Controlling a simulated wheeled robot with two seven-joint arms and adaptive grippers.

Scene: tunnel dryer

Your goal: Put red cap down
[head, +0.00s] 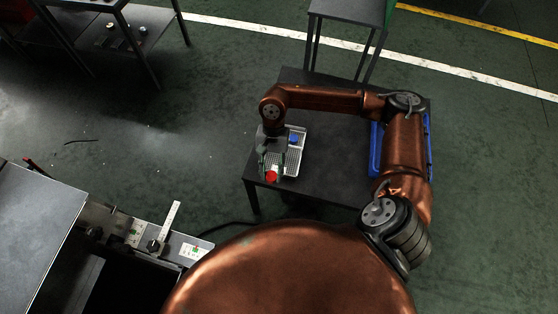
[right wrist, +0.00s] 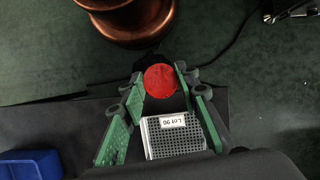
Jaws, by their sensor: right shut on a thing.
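The red cap (head: 272,177) is round and sits between the fingertips of my right gripper (head: 270,170), which is shut on it. In the right wrist view the red cap (right wrist: 160,80) shows its flat round face between the green finger pads of the gripper (right wrist: 160,82). The cap is at the near end of a grey perforated tray (head: 293,158) on the dark table. The tray also shows in the right wrist view (right wrist: 176,145) with a white "Lot 90" label. I cannot tell the cap's height above the table. My left gripper is out of view.
A blue cap-like piece (head: 294,139) sits at the tray. A blue bin (head: 376,150) lies on the right of the dark table (head: 330,165), partly behind my arm. Bare tabletop lies between tray and bin. A machine with a metal ruler (head: 170,222) stands at lower left.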

